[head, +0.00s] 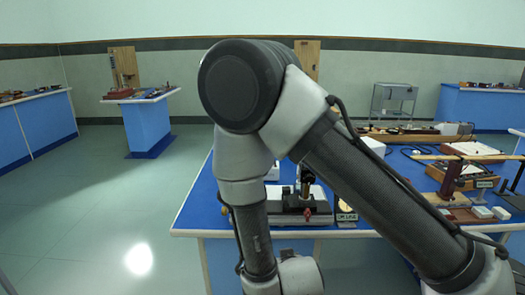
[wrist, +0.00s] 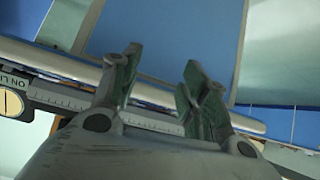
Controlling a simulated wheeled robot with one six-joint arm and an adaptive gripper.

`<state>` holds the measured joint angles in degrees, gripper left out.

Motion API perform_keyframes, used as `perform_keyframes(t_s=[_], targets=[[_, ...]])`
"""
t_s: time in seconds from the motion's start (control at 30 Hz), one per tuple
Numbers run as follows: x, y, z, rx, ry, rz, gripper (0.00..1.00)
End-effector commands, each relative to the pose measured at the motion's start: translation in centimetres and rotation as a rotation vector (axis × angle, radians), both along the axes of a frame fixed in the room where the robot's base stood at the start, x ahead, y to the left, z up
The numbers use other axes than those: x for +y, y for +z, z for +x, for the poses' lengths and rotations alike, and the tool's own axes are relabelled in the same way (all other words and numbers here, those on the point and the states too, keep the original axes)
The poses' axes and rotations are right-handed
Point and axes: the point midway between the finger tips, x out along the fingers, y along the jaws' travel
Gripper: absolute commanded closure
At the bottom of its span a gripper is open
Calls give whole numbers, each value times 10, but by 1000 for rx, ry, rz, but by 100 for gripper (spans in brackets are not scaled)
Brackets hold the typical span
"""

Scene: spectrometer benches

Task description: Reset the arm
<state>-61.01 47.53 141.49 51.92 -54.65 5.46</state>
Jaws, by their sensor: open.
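My arm fills the middle of the head view, bent sharply at a high elbow. Its lower end runs out of the bottom of that view, and my gripper is not visible there. In the wrist view my gripper (wrist: 160,85) is open, with its two greenish fingers apart and nothing between them. Behind the fingers runs a pale rail with a ruler-like scale (wrist: 60,97). A blue surface (wrist: 180,40) lies beyond the fingers.
A blue-topped bench (head: 195,208) stands in front, with an instrument on a pale base (head: 285,212) behind my arm. Several wooden and metal devices (head: 455,180) crowd its right side. A smaller blue bench (head: 148,125) stands at back left. Open floor (head: 100,200) lies to the left.

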Motion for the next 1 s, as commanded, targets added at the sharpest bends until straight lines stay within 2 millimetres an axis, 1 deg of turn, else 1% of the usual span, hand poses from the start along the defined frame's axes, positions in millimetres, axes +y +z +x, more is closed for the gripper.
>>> perform_keyframes(t_s=[0.03,0.07,0.1,0.17,0.2,0.27,0.3,0.37,0.4,0.47,0.5,0.57,0.6,0.67,0.7,0.77,0.8,0.9,1.0], targets=[[10,-10,-15,128,40,3,55],[13,-15,-25,208,63,4,55],[17,-16,-37,310,93,4,55],[20,-11,-54,451,138,6,55],[19,-2,-64,537,171,5,55],[12,19,-75,652,215,2,55],[4,36,-81,717,244,-3,55],[-11,63,-89,796,280,-14,55],[-24,82,-91,835,299,-24,55],[-47,110,-95,879,319,-40,55],[-63,129,-97,899,326,-51,55],[-90,157,-100,918,325,-68,55],[-108,174,-102,923,320,-77,55],[-137,200,-106,919,299,-90,55],[-156,216,-109,909,280,-95,55],[-183,239,-115,881,242,-99,55],[-200,254,-119,853,212,-97,55],[-235,286,-125,743,122,-73,55],[-260,311,-131,621,33,-31,55]])
